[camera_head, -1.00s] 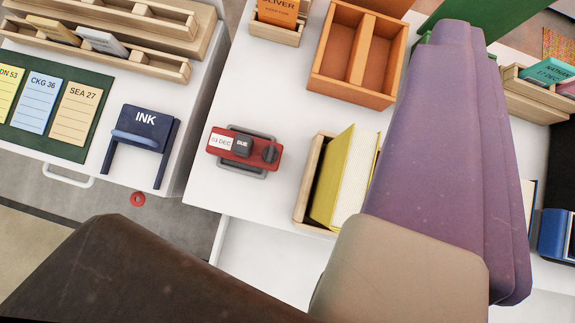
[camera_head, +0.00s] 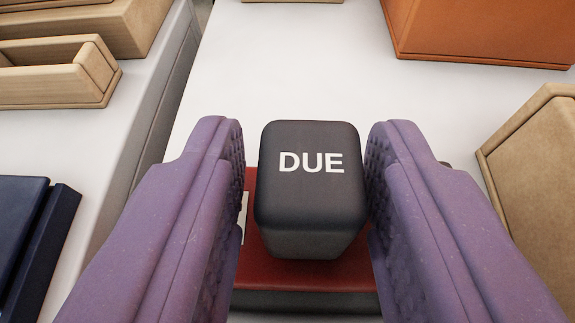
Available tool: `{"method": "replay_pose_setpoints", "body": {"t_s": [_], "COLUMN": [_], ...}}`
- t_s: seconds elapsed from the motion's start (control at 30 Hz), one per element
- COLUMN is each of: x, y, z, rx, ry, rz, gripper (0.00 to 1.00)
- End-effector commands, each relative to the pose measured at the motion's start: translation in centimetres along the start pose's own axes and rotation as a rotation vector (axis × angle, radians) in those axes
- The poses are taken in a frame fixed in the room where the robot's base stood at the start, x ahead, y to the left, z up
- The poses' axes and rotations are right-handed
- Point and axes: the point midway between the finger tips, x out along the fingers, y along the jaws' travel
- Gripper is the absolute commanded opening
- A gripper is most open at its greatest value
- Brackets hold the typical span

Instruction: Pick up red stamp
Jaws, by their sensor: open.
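The red stamp (camera_head: 300,275) sits on the white table below my gripper. Its black block marked DUE (camera_head: 311,190) stands up from the red body. My gripper (camera_head: 307,150) is open, with one purple finger on each side of the black block. A narrow gap shows on the left of the block; on the right the finger is very close, and I cannot tell whether it touches. The fingers hide the two ends of the red body.
A wooden rack (camera_head: 60,85) and a dark blue ink pad (camera_head: 30,240) lie to the left. An orange box (camera_head: 480,35) stands at the back right, and a wooden holder (camera_head: 535,150) stands at the right. The white tabletop (camera_head: 290,70) behind the stamp is clear.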

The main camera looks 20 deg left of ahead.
Motion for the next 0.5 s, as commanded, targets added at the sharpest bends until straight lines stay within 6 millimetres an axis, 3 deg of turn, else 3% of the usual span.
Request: {"method": "replay_pose_setpoints", "body": {"t_s": [0.1,0.33,0.5], "x": [1.3,1.45,1.43], "y": [0.06,0.07,0.07], "z": [0.09,-0.11,-0.11], "rx": [0.001,0.0,0.0], "ry": [0.0,-0.001,-0.001], "rz": [0.001,0.001,0.001], "gripper": [0.4,0.4,0.04]}}
